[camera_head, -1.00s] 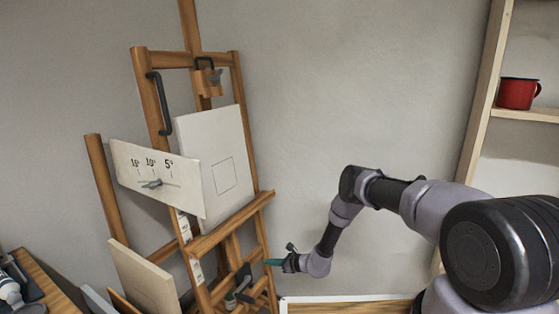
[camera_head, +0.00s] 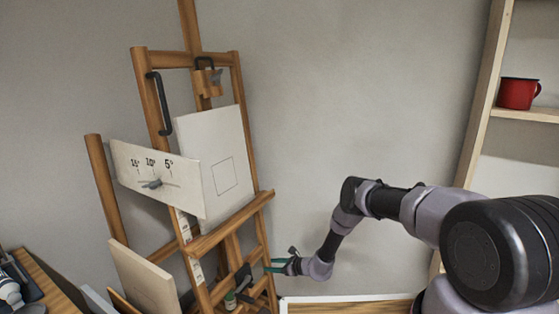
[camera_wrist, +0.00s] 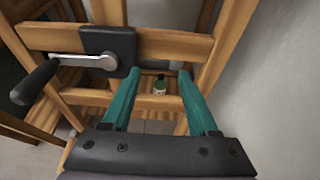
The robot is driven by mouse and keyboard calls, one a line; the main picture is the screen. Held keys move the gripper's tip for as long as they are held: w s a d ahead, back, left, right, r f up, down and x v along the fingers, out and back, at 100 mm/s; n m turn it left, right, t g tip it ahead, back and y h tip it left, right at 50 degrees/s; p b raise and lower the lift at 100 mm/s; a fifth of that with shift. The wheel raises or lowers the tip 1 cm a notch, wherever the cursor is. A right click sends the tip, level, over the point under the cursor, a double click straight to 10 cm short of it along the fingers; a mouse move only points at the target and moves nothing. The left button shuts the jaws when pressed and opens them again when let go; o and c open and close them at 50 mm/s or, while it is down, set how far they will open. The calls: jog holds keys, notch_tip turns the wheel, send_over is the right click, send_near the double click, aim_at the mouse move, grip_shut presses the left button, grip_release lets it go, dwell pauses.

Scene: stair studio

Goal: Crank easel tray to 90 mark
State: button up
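The wooden easel (camera_head: 239,75) stands at left centre, with its tray (camera_head: 233,222) running across it under a pale canvas (camera_head: 208,135). White scale strips (camera_head: 196,270) show on its post; their numbers are too small to read. The crank (camera_head: 243,276) sits low on the easel. In the wrist view, the crank's silver arm (camera_wrist: 85,61) runs left from a black mount (camera_wrist: 112,44) to a black handle (camera_wrist: 35,82). My gripper (camera_head: 268,265) is open and empty, just right of the crank. Its teal fingers (camera_wrist: 157,72) are apart, and the handle lies outside them, to the left.
A green-capped bottle (camera_wrist: 160,84) stands beyond my fingers, behind the easel's lower bars. An angle plate (camera_head: 125,165) marked 15, 10 and 5 juts left. Boards (camera_head: 145,278) lean at lower left. A shelf with a red mug (camera_head: 517,93) is at right.

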jog(key=shift+d, duration=0.1)
jog(key=s+d+r, duration=0.1)
jog(key=s+d, duration=0.3)
jog(key=d, duration=0.2)
jog(key=shift+d, duration=0.4)
jog(key=shift+o, duration=0.2)
